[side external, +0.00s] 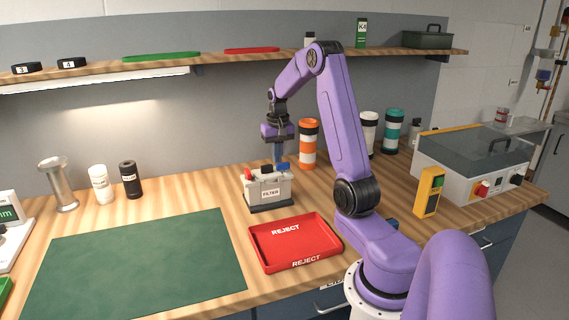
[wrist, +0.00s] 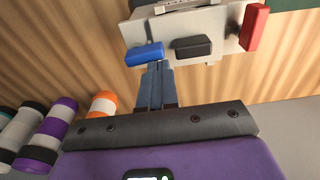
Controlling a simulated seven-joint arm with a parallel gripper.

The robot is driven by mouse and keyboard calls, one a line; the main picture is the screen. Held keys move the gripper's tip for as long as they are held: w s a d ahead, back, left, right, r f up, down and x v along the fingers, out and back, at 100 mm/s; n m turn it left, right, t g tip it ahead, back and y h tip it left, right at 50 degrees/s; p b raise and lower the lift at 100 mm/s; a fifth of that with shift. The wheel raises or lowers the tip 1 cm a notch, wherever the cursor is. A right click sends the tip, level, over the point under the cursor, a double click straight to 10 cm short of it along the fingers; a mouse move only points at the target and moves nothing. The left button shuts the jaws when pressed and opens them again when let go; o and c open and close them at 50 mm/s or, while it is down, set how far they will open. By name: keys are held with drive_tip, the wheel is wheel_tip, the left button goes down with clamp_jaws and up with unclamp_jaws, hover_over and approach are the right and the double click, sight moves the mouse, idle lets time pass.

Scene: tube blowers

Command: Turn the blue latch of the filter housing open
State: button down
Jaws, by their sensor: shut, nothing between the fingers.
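The light grey filter housing (side external: 268,189), labelled FILTER, stands on a dark base on the wooden bench. Its top shows in the wrist view (wrist: 222,18). The blue latch (wrist: 144,54) sits on one end of the housing and lies roughly crosswise in the wrist view; in the side view (side external: 284,168) it is partly hidden. A red latch (wrist: 254,27) is at the other end, with a black handle (wrist: 192,46) between them. My gripper (wrist: 155,66) is shut and empty, its fingertips right beside the blue latch. I cannot tell whether they touch it.
A red REJECT tray (side external: 270,262) lies in front of the housing. An orange-and-white tube (side external: 308,144) stands behind it to the right. A green mat (side external: 140,265) covers the bench at left. A yellow device (side external: 428,191) and a lidded box (side external: 475,160) stand at right.

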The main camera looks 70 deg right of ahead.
drive_tip(key=shift+g+y, duration=0.4)
drive_tip(key=shift+g, duration=0.1)
drive_tip(key=shift+s+a+f, duration=1.1)
drive_tip(key=shift+s+a, duration=0.15)
drive_tip(key=shift+s, duration=0.05)
drive_tip(key=shift+s+d, duration=0.3)
drive_tip(key=shift+s, duration=0.35)
drive_tip(key=shift+s+d, duration=0.3)
drive_tip(key=shift+s, duration=0.35)
drive_tip(key=shift+r, duration=0.1)
wheel_tip(320, 180, up, 7)
hover_over(282, 174)
drive_tip(key=s+d, duration=0.1)
drive_tip(key=s, duration=0.1)
drive_tip(key=shift+w+d+r, duration=0.1)
drive_tip(key=shift+w, duration=0.05)
